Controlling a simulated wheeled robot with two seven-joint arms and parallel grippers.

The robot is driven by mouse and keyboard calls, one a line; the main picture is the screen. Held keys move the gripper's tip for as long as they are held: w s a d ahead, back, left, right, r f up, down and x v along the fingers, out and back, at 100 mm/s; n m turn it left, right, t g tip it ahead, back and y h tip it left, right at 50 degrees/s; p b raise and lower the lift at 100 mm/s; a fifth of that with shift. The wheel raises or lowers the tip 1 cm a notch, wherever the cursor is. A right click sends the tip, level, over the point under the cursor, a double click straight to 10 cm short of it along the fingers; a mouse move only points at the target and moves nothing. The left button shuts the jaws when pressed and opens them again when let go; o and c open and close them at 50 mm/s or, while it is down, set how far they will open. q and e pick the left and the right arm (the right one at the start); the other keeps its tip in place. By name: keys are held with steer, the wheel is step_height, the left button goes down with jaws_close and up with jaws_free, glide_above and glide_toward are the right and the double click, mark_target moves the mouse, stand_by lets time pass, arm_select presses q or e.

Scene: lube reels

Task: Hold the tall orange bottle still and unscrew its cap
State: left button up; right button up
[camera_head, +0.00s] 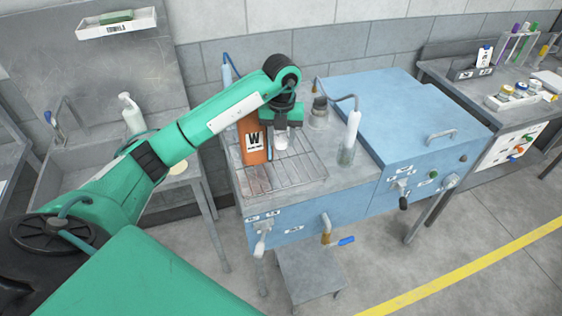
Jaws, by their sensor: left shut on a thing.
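The tall orange bottle (253,151) stands upright at the left back of the wire rack on the blue bench. Its front carries a white label with a large W. My left arm covers its top, so I cannot see its neck. My left gripper (283,125) points down just right of the bottle's upper part. It is shut on a small white piece (281,141) below its fingers; this may be the cap, but it is too small to be sure. My right gripper is not in view.
The wire rack (300,172) is bare at its front and right. A clear cylinder with a white top (351,137) and a grey flask (319,113) stand to the right. A large blue cabinet (400,105) bounds the right side. A sink (80,165) lies left.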

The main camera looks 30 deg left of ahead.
arm_select(q)
steer(key=p, duration=0.2)
glide_above(281, 172)
step_height(281, 172, down, 7)
steer(key=shift+r, duration=0.1)
step_height(281, 172, down, 4)
steer(key=shift+f+p, duration=0.1)
steer(key=shift+p, duration=0.35)
steer(key=shift+f, duration=0.2)
steer(key=o, duration=1.1)
